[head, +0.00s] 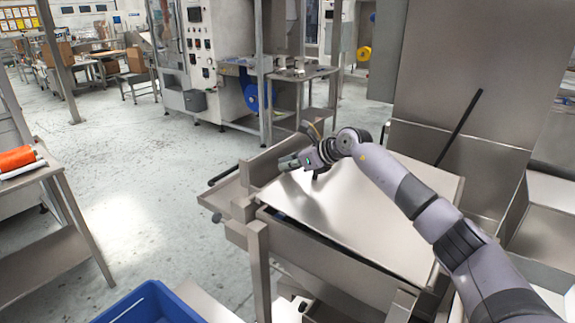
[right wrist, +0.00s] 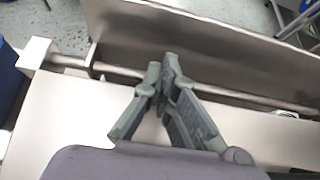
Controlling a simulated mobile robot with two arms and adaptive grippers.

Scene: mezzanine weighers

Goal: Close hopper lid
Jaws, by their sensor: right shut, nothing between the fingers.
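The hopper lid (head: 375,215) is a flat steel panel lying over the hopper (head: 325,258) at a slight tilt. A dark gap shows under its front edge. My right gripper (head: 287,163) is over the lid's far left edge, fingers pointing left; its arm reaches across above the lid from the right. In the right wrist view, the shut, empty fingertips (right wrist: 167,62) are over a steel rod (right wrist: 245,97) beside the bright plate (right wrist: 65,115). I cannot tell whether they touch it. My left gripper is out of view.
A steel post (head: 258,270) stands at the hopper's front corner. A blue bin (head: 150,303) is at the bottom left. A tall steel panel (head: 480,75) rises behind the lid. A side table (head: 40,245) stands left, with open floor (head: 140,190) between.

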